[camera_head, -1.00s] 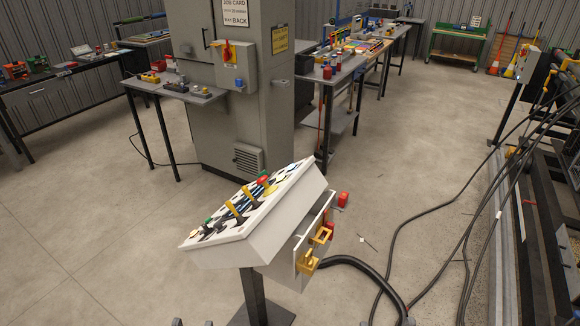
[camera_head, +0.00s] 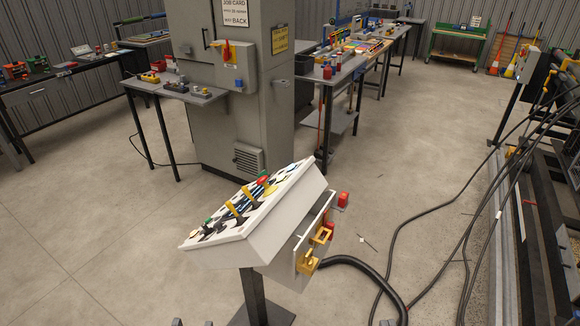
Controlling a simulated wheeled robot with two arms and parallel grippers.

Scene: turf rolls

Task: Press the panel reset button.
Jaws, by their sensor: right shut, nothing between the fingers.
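A white control panel (camera_head: 290,203) with a sloped top stands on a dark post in front of me. Its top carries yellow-handled levers (camera_head: 237,212), a red knob (camera_head: 263,180), a green button and several dark and pale round controls. Labels are too small to read, so I cannot tell which one is the reset button. On its right side are yellow brackets (camera_head: 308,262) and red parts. My left gripper (camera_head: 193,323) shows two separated tips at the bottom edge.
A thick black hose (camera_head: 375,272) runs from the panel's right side along the floor. A grey cabinet (camera_head: 230,110) and workbenches stand behind. Cables and a dark machine frame (camera_head: 535,230) are at the right. The floor left of the panel is clear.

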